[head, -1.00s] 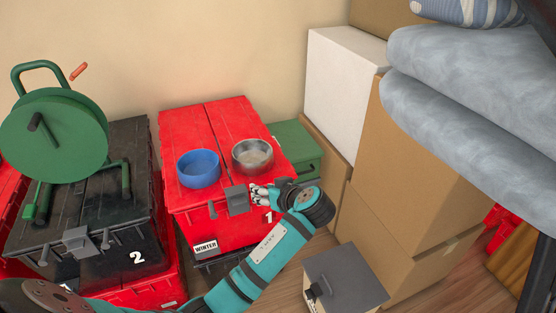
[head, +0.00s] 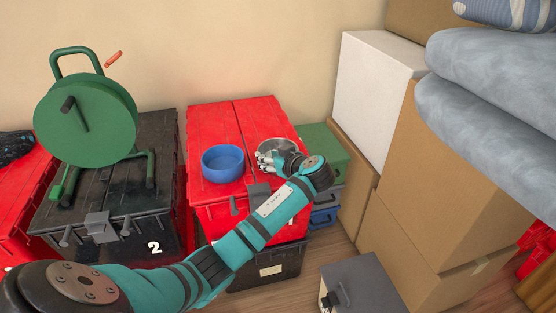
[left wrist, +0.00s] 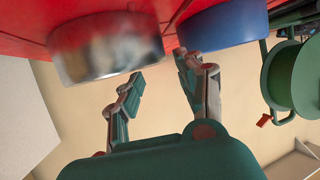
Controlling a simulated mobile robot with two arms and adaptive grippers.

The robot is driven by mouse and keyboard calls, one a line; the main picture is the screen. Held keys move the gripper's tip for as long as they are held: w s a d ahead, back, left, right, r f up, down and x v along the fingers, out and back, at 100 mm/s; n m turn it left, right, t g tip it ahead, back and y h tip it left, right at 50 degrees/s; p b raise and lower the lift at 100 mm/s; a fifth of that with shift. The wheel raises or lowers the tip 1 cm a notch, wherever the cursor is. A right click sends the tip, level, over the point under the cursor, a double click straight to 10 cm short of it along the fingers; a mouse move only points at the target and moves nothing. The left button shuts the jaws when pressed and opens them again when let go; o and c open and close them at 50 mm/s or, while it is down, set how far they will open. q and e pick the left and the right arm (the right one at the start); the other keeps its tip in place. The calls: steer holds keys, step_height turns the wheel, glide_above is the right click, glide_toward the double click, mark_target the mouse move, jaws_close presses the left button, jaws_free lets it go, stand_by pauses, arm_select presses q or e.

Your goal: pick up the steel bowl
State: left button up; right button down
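The steel bowl (head: 279,144) sits upright on the red tote lid (head: 216,118), to the right of the blue bowl (head: 222,164). My left gripper (head: 268,157) is at its near left side and hides part of it in the head view. In the left wrist view, which shows the scene upside down, the steel bowl (left wrist: 105,48) is blurred and close. There my left gripper's fingers (left wrist: 162,72) are apart and empty, one tip by the steel bowl's edge, the other toward the gap beside the blue bowl (left wrist: 222,24). I cannot tell whether they touch it. My right gripper is not in view.
A green cable reel (head: 88,120) stands on the black tote (head: 110,205) at left. Cardboard boxes (head: 430,185) and a white box (head: 375,90) rise at right, with grey bedding (head: 490,90) on top. A grey box (head: 362,285) is on the floor.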

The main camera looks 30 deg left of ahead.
arm_select(q)
steer(key=x, duration=0.2)
steer(key=b+x, duration=0.1)
steer(key=x, duration=0.2)
steer(key=shift+f, duration=0.35)
jaws_close()
